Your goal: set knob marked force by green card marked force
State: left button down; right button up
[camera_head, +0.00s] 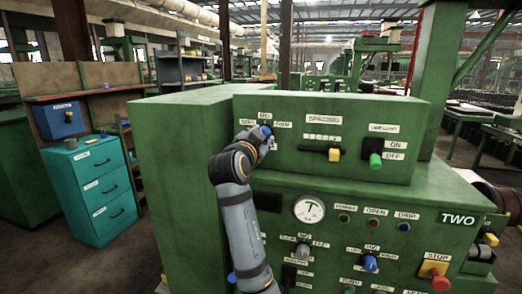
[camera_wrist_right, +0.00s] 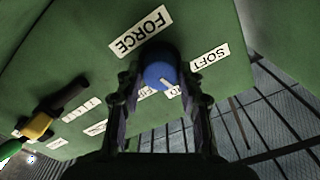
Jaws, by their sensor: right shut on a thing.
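The blue force knob (camera_wrist_right: 160,74) sits on the upper green panel, between my right gripper's (camera_wrist_right: 160,95) fingers. The gripper is shut on it. A white label reading FORCE (camera_wrist_right: 140,32) is beside the knob in the right wrist view, and a SOFT label (camera_wrist_right: 209,55) is to its right. A pale mark shows on the knob, but its exact setting is unclear behind the fingers. In the head view, my right gripper (camera_head: 264,138) covers most of the knob, below a MID label (camera_head: 265,122). I cannot make out a green card marked force. My left gripper is not in view.
Right of the knob are a slider with a yellow handle (camera_head: 334,154) and a green ON/OFF switch (camera_head: 375,160). The lower panel holds a gauge (camera_head: 309,209), another blue knob (camera_head: 369,263) and a red stop button (camera_head: 440,284). A teal cabinet (camera_head: 92,188) stands left.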

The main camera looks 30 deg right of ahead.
jog(key=shift+m+b, duration=1.4)
jog(key=shift+m, duration=0.1)
jog(key=o, duration=1.2)
jog(key=shift+w+f, duration=0.1)
jog(key=shift+w, duration=0.05)
